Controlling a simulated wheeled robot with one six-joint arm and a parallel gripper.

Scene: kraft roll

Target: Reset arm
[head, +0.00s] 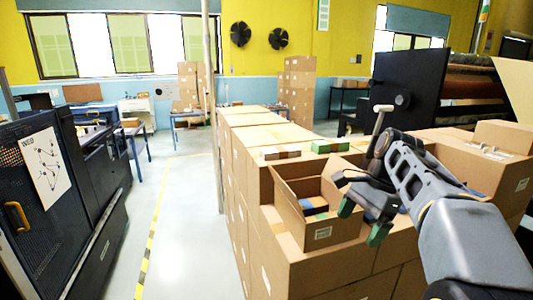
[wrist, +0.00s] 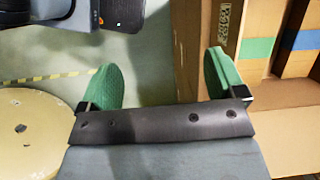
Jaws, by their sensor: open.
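My gripper (head: 362,220) is in the head view, beside and partly in front of an open cardboard box (head: 318,234). Its green fingertips are spread apart with nothing between them. In the wrist view my gripper (wrist: 160,88) also shows open and empty, with floor between the fingers. The right finger is close to the cardboard edge; I cannot tell whether it touches. The open box holds small items with blue and green bands.
Stacked cartons (head: 262,135) stand below and behind the box. A green-banded item (head: 330,147) lies on top. A dark machine (head: 410,88) stands at the back right, a dark cabinet (head: 60,190) at left. The aisle floor (head: 180,220) is clear.

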